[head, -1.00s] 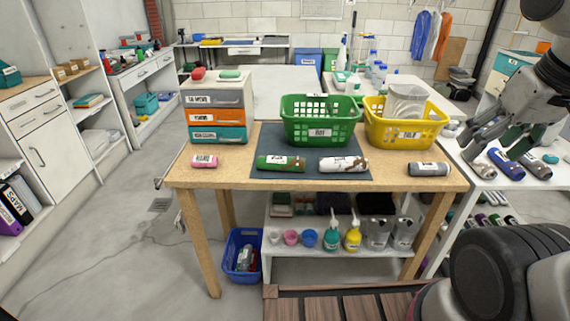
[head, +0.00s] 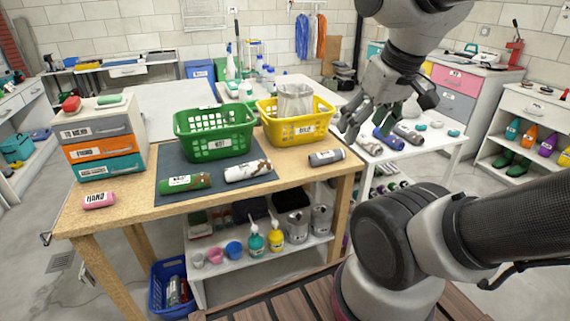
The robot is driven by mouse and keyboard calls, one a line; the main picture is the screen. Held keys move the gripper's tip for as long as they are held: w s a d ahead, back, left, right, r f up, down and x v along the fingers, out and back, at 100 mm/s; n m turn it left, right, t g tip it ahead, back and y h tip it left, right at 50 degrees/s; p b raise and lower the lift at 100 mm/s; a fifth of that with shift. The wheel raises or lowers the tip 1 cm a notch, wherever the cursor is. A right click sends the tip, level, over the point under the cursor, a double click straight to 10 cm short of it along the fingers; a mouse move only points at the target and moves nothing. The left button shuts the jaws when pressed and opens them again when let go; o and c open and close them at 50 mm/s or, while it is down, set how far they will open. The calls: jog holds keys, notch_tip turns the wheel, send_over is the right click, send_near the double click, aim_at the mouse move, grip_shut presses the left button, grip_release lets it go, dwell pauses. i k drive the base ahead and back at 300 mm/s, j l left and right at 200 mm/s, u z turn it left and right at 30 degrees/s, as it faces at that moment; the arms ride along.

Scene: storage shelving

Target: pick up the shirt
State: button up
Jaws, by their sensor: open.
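No thing in view is clearly marked as the shirt. Labelled rolled bundles lie on the wooden table: a pink one (head: 99,200), a green one with brown patches (head: 184,183), a white and brown one (head: 248,171) and a grey one (head: 326,157). Their labels are too small to read surely. Blue, white and orange garments (head: 311,38) hang on the back wall. My gripper (head: 388,116) is open and empty, pointing down in front of the white side table. A blue roll (head: 388,139) and grey rolls appear behind and below its fingers.
A green basket (head: 215,143) and a yellow basket (head: 297,128) stand on the wooden table (head: 130,222). A drawer unit (head: 105,150) stands at its left end. Bottles and cups fill the shelf below. A blue bin (head: 171,291) is on the floor.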

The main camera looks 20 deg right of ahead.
aim_at(260, 166)
jog(key=i+j+z, duration=0.2)
jog(key=j, duration=0.4)
jog(key=i+j+z, duration=0.2)
jog(key=j, duration=0.4)
jog(key=j+z, duration=0.15)
jog(key=j, duration=0.45)
jog(key=i+j+z, duration=0.2)
jog(key=j, duration=0.45)
jog(key=k, duration=0.1)
